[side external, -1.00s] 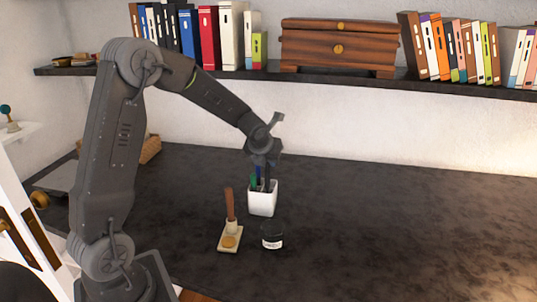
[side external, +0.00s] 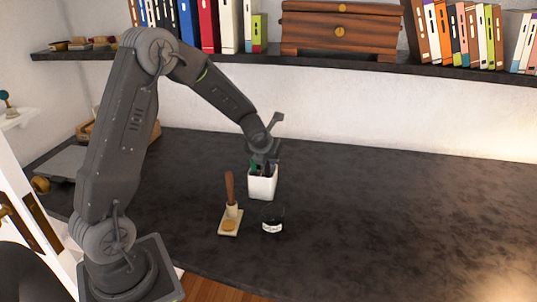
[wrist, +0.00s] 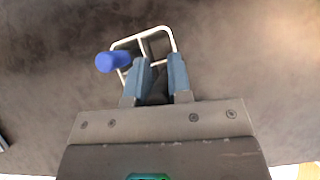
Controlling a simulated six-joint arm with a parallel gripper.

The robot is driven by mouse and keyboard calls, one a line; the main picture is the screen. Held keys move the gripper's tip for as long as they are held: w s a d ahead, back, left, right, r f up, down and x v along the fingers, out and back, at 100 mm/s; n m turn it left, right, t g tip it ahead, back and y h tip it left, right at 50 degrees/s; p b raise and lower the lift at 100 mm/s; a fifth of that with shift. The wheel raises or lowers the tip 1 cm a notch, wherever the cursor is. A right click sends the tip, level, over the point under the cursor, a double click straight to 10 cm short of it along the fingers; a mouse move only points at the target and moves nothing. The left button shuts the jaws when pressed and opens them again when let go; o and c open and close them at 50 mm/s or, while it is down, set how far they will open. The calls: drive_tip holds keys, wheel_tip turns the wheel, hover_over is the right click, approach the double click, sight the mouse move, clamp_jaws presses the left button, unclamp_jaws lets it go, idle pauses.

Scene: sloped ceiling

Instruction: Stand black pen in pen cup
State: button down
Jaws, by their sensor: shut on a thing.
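The white pen cup (side external: 262,187) stands upright on the dark desk; its rim (wrist: 143,38) and divider show from above in the wrist view. My gripper (side external: 264,160) is right over the cup, its fingertips (wrist: 159,66) close to the rim or within it. It is shut on the black pen (wrist: 157,92), a dark shape between the fingers, with the lower part hidden by the cup and fingers. I cannot tell whether the pen touches the cup's bottom.
A cream stand (side external: 230,222) with an upright brown stick (side external: 229,187) and a dark jar (side external: 272,220) are in front of the cup. A shelf (side external: 350,67) with books and a wooden chest (side external: 338,33) runs behind. The desk (side external: 400,200) to the right is clear.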

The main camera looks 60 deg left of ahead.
drive_tip(key=shift+f, duration=0.1)
drive_tip(key=c, duration=1)
unclamp_jaws()
drive_tip(key=v, duration=1.4)
